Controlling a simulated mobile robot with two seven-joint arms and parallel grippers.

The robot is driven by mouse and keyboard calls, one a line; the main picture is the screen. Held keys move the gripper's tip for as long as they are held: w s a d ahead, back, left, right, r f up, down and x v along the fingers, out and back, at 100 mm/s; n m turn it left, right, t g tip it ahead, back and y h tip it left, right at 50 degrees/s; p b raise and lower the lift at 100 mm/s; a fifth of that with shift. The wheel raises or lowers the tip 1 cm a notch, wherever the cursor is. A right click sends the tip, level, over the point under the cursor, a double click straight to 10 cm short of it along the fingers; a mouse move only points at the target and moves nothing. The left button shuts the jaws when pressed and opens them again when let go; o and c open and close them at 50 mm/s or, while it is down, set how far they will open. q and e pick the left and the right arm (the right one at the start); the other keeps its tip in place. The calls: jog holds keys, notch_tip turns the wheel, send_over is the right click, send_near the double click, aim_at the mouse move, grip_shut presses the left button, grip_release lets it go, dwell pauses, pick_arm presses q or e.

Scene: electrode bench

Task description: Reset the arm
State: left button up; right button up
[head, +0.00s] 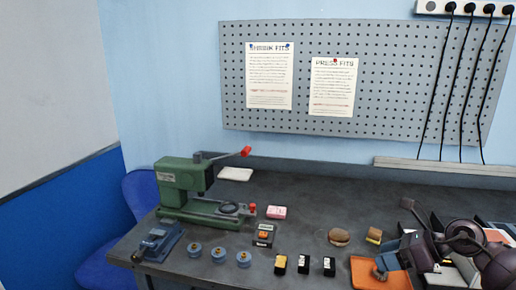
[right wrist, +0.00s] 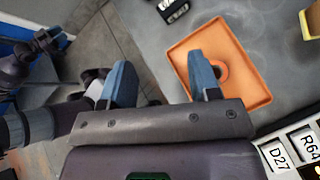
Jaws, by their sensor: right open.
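My right arm reaches in from the right in the head view. Its gripper (head: 390,265) is low over the orange tray (head: 367,280) at the front right of the bench. In the right wrist view the two blue fingers of the gripper (right wrist: 160,78) stand wide apart with nothing between them. The right finger overlaps the orange tray (right wrist: 243,88) and partly covers a round orange piece (right wrist: 222,71) in it. My left gripper does not show in the head view.
Small black blocks (head: 303,264) stand left of the tray. A pegboard (head: 400,80) hangs behind. The bench's back middle is clear.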

jog(key=s+a+r+m+t+y, duration=0.35)
jog(key=a+m+t, duration=0.25)
jog(key=m+t, duration=0.35)
jog(key=s+d+f+m+h, duration=0.45)
jog(key=m+h, duration=0.35)
jog(key=m, duration=0.5)
jog(key=s+d+f+m+h, duration=0.3)
jog(key=s+f+m+h, duration=0.25)
jog(key=m+h, duration=0.6)
jog(key=s+a+f+m+g+y, duration=0.2)
jog(key=s+f+m+g+y, duration=0.25)
jog(key=s, duration=0.55)
jog(key=s+a+f+m+g+y, duration=0.1)
jog(key=s+a+f+m+g, duration=0.25)
jog(key=s+m+g, duration=0.55)
jog(key=w+f+n+t, duration=0.3)
jog(key=w+f+t, duration=0.2)
jog(key=f+t, duration=0.5)
jog(key=shift+w+d+f+y, duration=0.3)
jog(key=shift+w+f+y, duration=0.05)
jog(key=shift+f, duration=0.15)
jog(key=shift+n, duration=0.25)
